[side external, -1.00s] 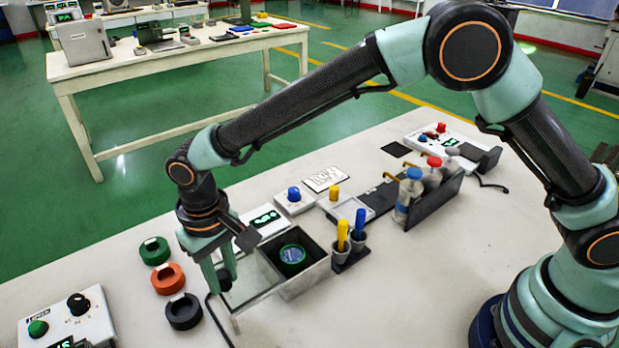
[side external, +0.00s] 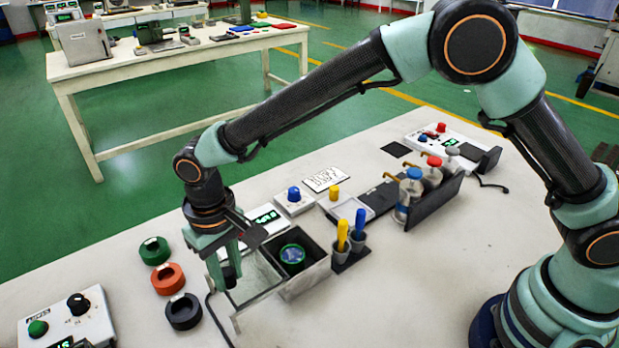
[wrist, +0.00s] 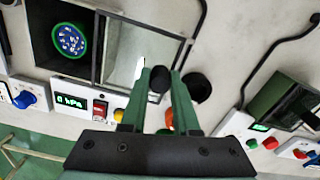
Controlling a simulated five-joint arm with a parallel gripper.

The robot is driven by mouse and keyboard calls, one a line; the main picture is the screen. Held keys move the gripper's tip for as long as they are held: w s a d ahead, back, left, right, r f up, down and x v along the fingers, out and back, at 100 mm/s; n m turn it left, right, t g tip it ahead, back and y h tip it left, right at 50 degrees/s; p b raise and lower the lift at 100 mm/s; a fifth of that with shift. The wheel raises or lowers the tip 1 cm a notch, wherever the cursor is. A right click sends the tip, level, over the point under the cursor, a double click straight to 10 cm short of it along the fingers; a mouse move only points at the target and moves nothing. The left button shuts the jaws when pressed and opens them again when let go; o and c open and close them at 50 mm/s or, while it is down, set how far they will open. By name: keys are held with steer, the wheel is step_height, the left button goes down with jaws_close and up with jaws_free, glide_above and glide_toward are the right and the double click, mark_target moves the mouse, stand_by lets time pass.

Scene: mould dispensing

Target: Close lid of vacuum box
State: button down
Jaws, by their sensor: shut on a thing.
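The vacuum box (side external: 319,272) is an open-topped box on the near part of the table. A green cup with bluish contents (side external: 292,256) sits inside it; the cup also shows in the wrist view (wrist: 70,40). The lid (side external: 258,290) is a clear framed panel, open, reaching out to the left of the box. Its exact tilt is hard to tell. My gripper (side external: 229,284) points down at the lid's outer part, shut on the dark lid knob (side external: 231,273). In the wrist view the knob (wrist: 158,82) sits between the two green fingers.
Green (side external: 154,251), orange (side external: 168,278) and black (side external: 183,311) rings lie left of the lid. Cups with a yellow and a blue tool (side external: 350,250) stand close right of the box. A rack of bottles (side external: 430,192) stands farther right. A control box (side external: 66,322) is at front left.

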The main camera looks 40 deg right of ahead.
steer(key=d, duration=0.9)
steer(key=shift+d, duration=0.35)
steer(key=c, duration=0.7)
jaws_free()
steer(key=shift+o, duration=0.2)
step_height(320, 180, up, 12)
steer(key=shift+r, duration=0.1)
